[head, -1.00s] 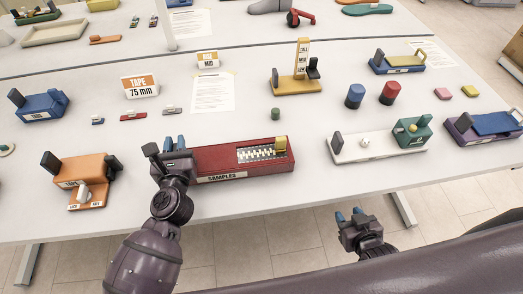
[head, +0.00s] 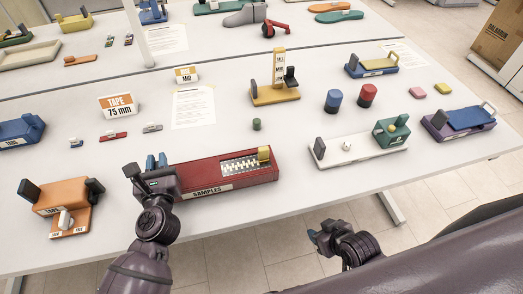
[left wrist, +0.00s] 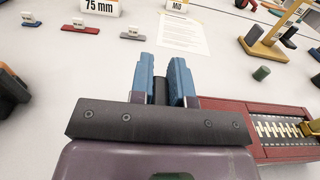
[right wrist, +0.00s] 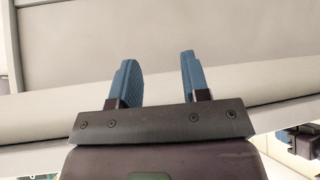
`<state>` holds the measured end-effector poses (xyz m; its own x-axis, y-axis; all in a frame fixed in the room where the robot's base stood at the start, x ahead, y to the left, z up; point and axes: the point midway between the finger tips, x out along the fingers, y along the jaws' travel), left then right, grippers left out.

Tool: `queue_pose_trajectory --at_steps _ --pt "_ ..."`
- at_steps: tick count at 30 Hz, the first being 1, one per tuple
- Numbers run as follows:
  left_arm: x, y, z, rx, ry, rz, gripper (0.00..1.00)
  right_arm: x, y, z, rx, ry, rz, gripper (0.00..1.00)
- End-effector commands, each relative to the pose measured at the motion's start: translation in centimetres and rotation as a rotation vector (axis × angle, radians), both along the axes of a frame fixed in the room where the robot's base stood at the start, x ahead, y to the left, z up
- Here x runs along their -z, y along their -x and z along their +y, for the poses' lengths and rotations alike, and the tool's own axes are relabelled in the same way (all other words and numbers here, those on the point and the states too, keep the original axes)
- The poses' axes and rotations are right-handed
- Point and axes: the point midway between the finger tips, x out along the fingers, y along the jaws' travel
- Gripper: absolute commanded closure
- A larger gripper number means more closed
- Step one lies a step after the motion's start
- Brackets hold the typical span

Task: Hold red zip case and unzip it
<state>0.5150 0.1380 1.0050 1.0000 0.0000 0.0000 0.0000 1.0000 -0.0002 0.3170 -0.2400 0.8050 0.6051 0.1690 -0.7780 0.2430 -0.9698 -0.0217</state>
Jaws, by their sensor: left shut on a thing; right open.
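The red zip case (head: 190,176), labelled SAMPLES, lies on the white table near its front edge. Its pale zip teeth (head: 240,167) show in a window at the right, with a yellow pull (head: 264,154) at the right end. My left gripper (head: 156,161) is at the case's left end. In the left wrist view its blue fingers (left wrist: 161,75) are shut on a dark upright grip (left wrist: 160,91) of the case. My right gripper (head: 319,231) is open and empty, off the table's front edge, right of and nearer than the case. The right wrist view shows nothing between its fingers (right wrist: 157,75).
An orange block device (head: 58,196) stands left of my left arm. A small green cylinder (head: 256,124) stands behind the case. A white device with a green block (head: 338,150) lies to the right. Bare table separates it from the case.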

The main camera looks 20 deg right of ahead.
Motion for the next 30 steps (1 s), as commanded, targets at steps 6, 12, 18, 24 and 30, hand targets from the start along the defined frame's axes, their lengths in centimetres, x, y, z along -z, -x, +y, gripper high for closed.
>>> queue_pose_trajectory --at_steps 6,12,18,24,30 --pt "0.0 0.0 0.0 0.000 0.000 0.000 1.00 -0.1 0.0 3.4 -0.219 -0.095 0.195 0.57" --pt "0.0 0.0 0.0 0.000 0.000 0.000 1.00 -1.6 1.0 6.2 -0.452 -0.187 0.349 0.57" --pt "0.0 0.0 0.0 0.000 0.000 0.000 1.00 -4.0 2.9 7.7 -0.714 -0.271 0.501 0.57" --pt "0.0 0.0 0.0 0.000 0.000 0.000 1.00 -7.5 4.7 7.9 -0.999 -0.350 0.639 0.57" --pt "0.0 0.0 0.0 0.000 0.000 0.000 1.00 -12.4 -0.5 7.3 -1.160 -0.275 0.576 0.57"
